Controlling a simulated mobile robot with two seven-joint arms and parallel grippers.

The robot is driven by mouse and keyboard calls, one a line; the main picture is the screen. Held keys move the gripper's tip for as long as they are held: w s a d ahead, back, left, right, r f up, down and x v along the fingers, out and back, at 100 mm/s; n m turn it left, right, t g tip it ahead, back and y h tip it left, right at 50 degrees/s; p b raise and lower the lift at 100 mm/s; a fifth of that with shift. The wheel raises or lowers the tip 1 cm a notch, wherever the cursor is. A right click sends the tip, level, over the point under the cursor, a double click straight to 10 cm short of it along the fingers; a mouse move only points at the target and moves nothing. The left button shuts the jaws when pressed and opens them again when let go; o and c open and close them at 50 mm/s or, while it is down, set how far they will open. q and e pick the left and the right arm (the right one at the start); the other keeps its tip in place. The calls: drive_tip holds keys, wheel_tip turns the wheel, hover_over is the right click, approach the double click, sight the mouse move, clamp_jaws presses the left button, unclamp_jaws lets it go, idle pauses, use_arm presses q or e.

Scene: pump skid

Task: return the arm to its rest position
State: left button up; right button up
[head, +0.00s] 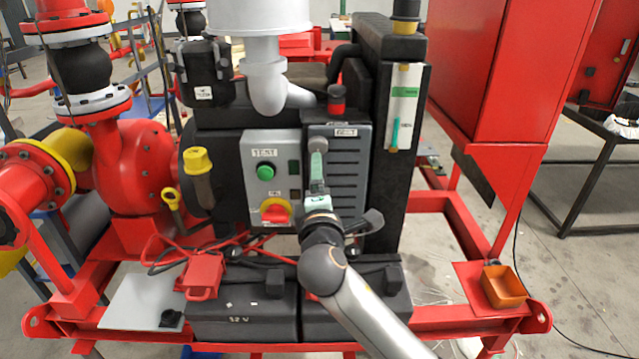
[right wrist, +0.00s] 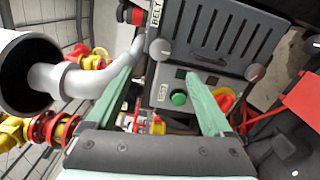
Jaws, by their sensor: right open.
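My right arm (head: 345,290) reaches in from the bottom right, over the black battery boxes. Its right gripper (head: 317,170) points away from me, in front of the left edge of the dark ribbed belt cover (head: 348,175). In the right wrist view the two green fingers of the right gripper (right wrist: 163,65) are spread apart with nothing between them. A grey round knob (right wrist: 160,49) of the cover shows beyond the fingertips; I cannot tell the gap to it. My left gripper is not in view.
Left of the gripper is a grey control panel (head: 258,155) with a green button (head: 265,172) and a red-yellow rotary switch (head: 275,210). A grey exhaust pipe (right wrist: 70,78) is close by in the right wrist view. An orange tray (head: 503,287) sits on the red frame at right.

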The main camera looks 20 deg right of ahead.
drive_tip(key=shift+s, duration=0.15)
drive_tip(key=s+a+f+m+g+y, duration=0.1)
drive_tip(key=s+f+m+g+y, duration=0.2)
drive_tip(key=f, duration=0.9)
drive_tip(key=s+a+f+m+g+y, duration=0.1)
drive_tip(key=s+f+g+y, duration=0.1)
drive_tip(key=s+f, duration=0.65)
drive_tip(key=s+d+f+m+g+y, duration=0.1)
drive_tip(key=s+f+m+g+y, duration=0.1)
drive_tip(key=s+f+m, duration=0.8)
drive_tip(key=s+f+g, duration=0.1)
drive_tip(key=s+f, duration=0.7)
drive_tip(key=shift+s+d, duration=0.35)
drive_tip(key=shift+s, duration=0.05)
